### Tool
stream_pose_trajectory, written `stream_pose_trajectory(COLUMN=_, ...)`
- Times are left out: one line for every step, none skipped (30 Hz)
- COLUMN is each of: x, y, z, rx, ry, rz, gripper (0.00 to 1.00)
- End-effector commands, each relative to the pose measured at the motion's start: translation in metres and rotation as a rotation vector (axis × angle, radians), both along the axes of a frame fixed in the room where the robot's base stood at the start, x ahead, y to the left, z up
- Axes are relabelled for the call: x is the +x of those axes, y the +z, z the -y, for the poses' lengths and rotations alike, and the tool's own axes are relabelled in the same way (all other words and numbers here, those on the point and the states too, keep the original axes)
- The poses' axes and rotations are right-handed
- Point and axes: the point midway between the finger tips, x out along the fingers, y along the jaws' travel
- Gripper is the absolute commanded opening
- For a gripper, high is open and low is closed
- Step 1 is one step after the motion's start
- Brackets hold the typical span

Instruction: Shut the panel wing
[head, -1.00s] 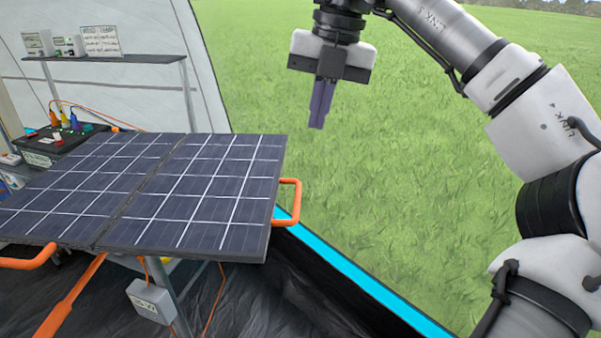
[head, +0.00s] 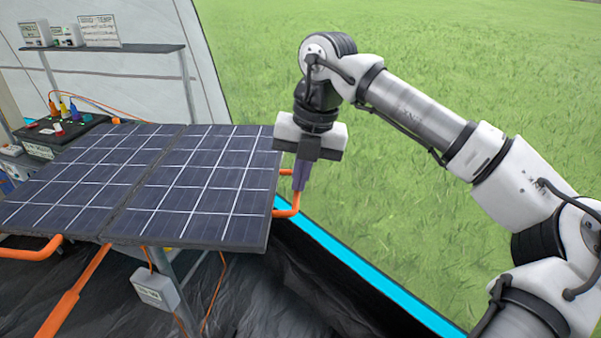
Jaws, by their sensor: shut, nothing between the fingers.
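The solar panel has two wings, both lying about flat and side by side, with a seam between them. The right wing (head: 200,185) has an orange handle (head: 285,212) on its right edge. The left wing (head: 82,172) has an orange handle (head: 30,252) at its near edge. My gripper (head: 299,188) points down with its fingers shut and empty. Its fingertips appear at the right wing's handle and hide part of it. I cannot tell whether they touch it.
An orange bar (head: 72,300) slopes down below the panel, near a grey box (head: 157,291) with orange cables. A black battery box (head: 55,133) stands behind left, below a shelf (head: 110,47) with small devices. Open grass lies to the right, beyond the blue tent edge (head: 350,270).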

Motion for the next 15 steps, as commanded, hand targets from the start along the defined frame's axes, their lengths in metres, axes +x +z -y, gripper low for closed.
stream_pose_trajectory(x=0.000, y=0.000, z=0.000, rx=0.000, ry=0.000, rz=0.000, gripper=0.00)
stream_pose_trajectory(x=0.000, y=0.000, z=0.000, rx=0.000, ry=0.000, rz=0.000, gripper=0.00)
stream_pose_trajectory(x=0.000, y=0.000, z=0.000, rx=0.000, ry=0.000, rz=0.000, gripper=0.00)
stream_pose_trajectory(x=0.000, y=0.000, z=0.000, rx=0.000, ry=0.000, rz=0.000, gripper=0.00)
stream_pose_trajectory(x=0.000, y=0.000, z=0.000, rx=0.000, ry=0.000, rz=0.000, gripper=0.00)
stream_pose_trajectory(x=0.000, y=0.000, z=0.000, rx=0.001, ry=0.000, rz=0.000, gripper=0.00)
stream_pose_trajectory(x=0.000, y=-0.001, z=0.000, rx=0.001, ry=0.000, rz=0.000, gripper=0.00)
stream_pose_trajectory(x=0.000, y=-0.002, z=0.000, rx=0.003, ry=0.000, rz=0.000, gripper=0.00)
stream_pose_trajectory(x=0.000, y=-0.003, z=0.000, rx=0.007, ry=0.000, rz=0.000, gripper=0.00)
stream_pose_trajectory(x=0.000, y=-0.005, z=0.001, rx=0.010, ry=0.000, rz=0.001, gripper=0.00)
stream_pose_trajectory(x=0.000, y=-0.007, z=0.001, rx=0.015, ry=0.000, rz=0.001, gripper=0.00)
stream_pose_trajectory(x=0.000, y=-0.011, z=0.001, rx=0.024, ry=0.000, rz=0.001, gripper=0.00)
stream_pose_trajectory(x=0.000, y=-0.014, z=0.002, rx=0.033, ry=0.000, rz=0.002, gripper=0.00)
stream_pose_trajectory(x=0.000, y=-0.018, z=0.002, rx=0.043, ry=0.000, rz=0.002, gripper=0.00)
stream_pose_trajectory(x=0.000, y=-0.024, z=0.003, rx=0.058, ry=-0.001, rz=0.003, gripper=0.00)
